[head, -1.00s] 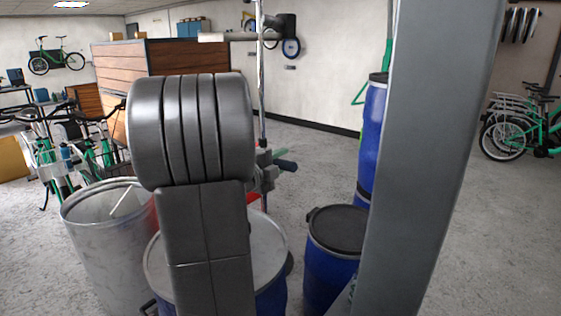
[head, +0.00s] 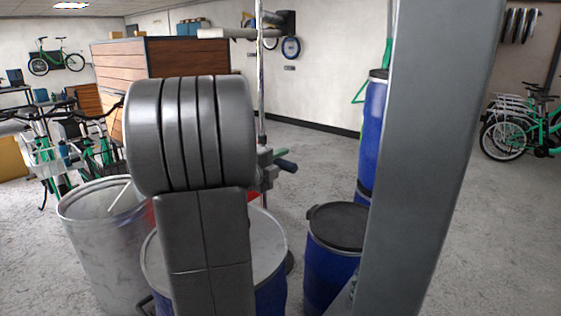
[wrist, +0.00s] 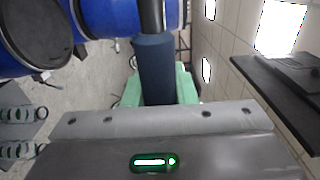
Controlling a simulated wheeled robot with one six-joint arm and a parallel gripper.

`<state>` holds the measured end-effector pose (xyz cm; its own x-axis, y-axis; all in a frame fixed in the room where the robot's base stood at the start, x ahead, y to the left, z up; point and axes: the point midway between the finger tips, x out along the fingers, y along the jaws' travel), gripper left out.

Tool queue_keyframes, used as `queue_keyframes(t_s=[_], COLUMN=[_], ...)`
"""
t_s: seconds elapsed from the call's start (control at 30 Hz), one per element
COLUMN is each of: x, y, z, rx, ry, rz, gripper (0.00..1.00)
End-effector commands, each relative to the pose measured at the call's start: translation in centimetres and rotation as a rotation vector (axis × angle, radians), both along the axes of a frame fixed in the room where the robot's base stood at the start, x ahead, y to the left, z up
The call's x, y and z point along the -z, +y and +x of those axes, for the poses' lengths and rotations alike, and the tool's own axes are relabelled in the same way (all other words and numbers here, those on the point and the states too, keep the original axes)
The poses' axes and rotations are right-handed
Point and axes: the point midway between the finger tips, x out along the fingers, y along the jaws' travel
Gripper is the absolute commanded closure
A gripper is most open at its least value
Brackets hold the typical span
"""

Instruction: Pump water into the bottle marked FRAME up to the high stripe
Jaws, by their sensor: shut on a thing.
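In the wrist view, my gripper (wrist: 157,92) has its pale green fingers shut around a dark blue grip (wrist: 155,60) on a black bar. In the head view my own arm covers the middle and I cannot make out the fingers. A dark handle end (head: 287,166) sticks out right of a grey fitting beside a vertical pole (head: 261,90). A large blue drum with a grey lid (head: 268,235) stands partly behind my arm. I cannot see a bottle marked FRAME, its stripe or any water level.
A pale metal bin (head: 100,245) stands left of the drum. A blue barrel with a black lid (head: 337,224) stands to its right, with taller blue barrels (head: 374,125) behind. Bikes (head: 515,130) stand far right and left. Floor beyond the barrels is open.

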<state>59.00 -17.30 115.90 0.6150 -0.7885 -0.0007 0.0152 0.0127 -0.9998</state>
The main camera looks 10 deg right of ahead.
Motion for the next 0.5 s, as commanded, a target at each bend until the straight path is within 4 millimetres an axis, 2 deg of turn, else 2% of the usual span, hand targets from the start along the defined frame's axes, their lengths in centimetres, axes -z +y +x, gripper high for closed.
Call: queue_keyframes(t_s=[0.07, 0.1, 0.17, 0.5], x=[-0.02, -0.02, -0.03, -0.03], y=[0.01, 0.01, 0.01, 0.19], z=[-0.01, -0.01, -0.01, -0.13], rx=[0.0, 0.0, 0.0, -0.001], ry=[0.002, 0.002, 0.002, 0.002], rz=[-0.001, -0.001, -0.001, -0.001], gripper=[1.0, 0.67, 0.56, 0.54])
